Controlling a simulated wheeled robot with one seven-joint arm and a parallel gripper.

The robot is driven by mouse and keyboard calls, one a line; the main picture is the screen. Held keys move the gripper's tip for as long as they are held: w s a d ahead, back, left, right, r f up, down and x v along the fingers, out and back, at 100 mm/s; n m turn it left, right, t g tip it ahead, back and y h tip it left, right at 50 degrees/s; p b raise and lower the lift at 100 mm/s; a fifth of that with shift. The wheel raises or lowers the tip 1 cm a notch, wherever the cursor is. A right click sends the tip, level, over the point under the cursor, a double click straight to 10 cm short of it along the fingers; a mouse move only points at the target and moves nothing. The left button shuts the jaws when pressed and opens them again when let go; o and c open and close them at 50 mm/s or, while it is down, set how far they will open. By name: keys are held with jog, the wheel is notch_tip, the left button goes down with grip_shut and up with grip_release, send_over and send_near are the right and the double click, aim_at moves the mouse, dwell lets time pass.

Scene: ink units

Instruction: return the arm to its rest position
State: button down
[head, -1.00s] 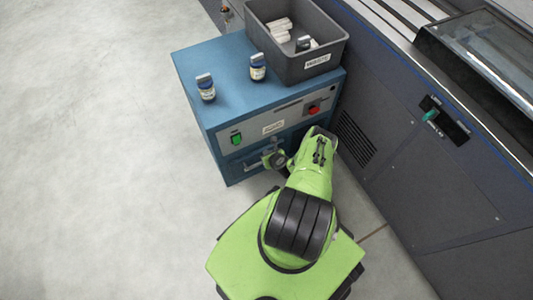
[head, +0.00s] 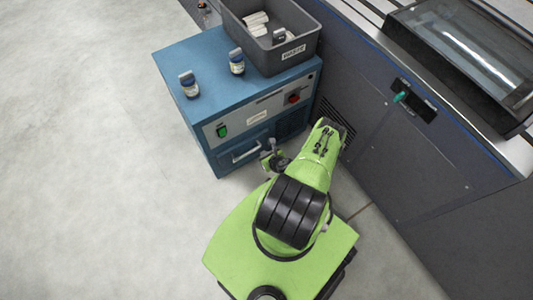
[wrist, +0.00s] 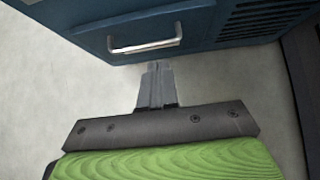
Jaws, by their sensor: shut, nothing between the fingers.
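My green arm is folded over my green base in the head view. In the wrist view my gripper (wrist: 157,80) is shut and empty, its two grey fingers together over the pale floor. The fingertips appear just below the lower edge of the blue cabinet (wrist: 215,22) and its metal drawer handle (wrist: 146,46), with a gap to the handle. In the head view the gripper is largely hidden by my arm, in front of the cabinet (head: 178,120).
A large dark machine (head: 410,150) stands close on the right. The floor (head: 80,170) on the left is clear.

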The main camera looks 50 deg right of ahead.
jog(key=shift+s+a+r, duration=0.15)
jog(key=shift+s+r, duration=0.25)
jog(key=shift+s, duration=0.05)
